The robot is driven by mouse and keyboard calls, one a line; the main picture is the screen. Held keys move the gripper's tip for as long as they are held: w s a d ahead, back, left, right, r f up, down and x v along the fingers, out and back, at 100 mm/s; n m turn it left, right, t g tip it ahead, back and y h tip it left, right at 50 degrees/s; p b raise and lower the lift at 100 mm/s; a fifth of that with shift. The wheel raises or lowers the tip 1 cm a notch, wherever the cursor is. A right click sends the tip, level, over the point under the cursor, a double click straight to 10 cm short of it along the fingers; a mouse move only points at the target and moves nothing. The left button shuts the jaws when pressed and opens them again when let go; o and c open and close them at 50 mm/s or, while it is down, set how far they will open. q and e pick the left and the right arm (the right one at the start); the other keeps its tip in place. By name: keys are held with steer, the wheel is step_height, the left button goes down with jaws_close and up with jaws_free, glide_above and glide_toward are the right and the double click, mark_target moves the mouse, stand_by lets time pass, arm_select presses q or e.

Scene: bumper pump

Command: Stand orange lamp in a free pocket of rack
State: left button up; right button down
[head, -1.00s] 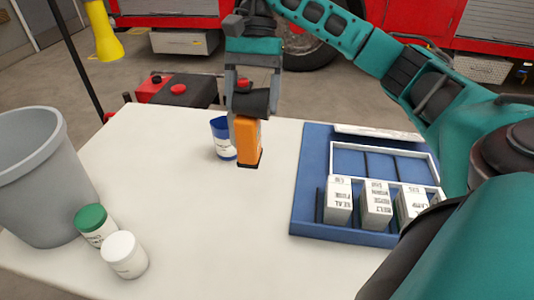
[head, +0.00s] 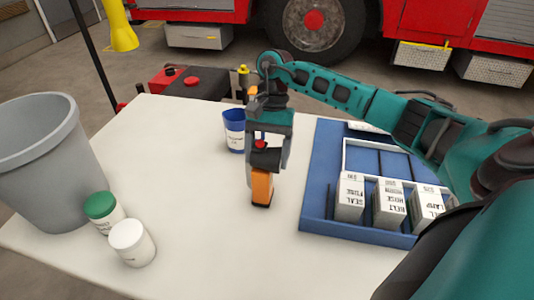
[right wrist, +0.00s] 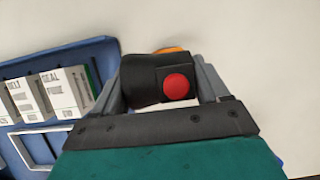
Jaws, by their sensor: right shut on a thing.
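The orange lamp (head: 262,189) has an orange body and a black head, and hangs upright in my right gripper (head: 268,162) over the white table, left of the rack. I cannot tell whether its base touches the table. My right gripper is shut on its black head. In the right wrist view the lamp's black head (right wrist: 140,82) with a red button sits between the fingers. The blue rack (head: 321,170) lies at the right. White labelled boxes (head: 389,206) stand in its front row; the visible back pockets look empty. My right arm hides part of the rack. My left gripper is out of view.
A blue cup (head: 235,132) stands behind the gripper. A grey bin (head: 45,165), a green-lidded jar (head: 103,211) and a white-lidded jar (head: 132,243) stand at the left. The table's middle front is clear.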

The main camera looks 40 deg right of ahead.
steer(key=shift+f, duration=0.25)
steer(key=shift+c, duration=2.4)
jaws_free()
steer(key=shift+f, duration=0.1)
steer(key=o, duration=0.5)
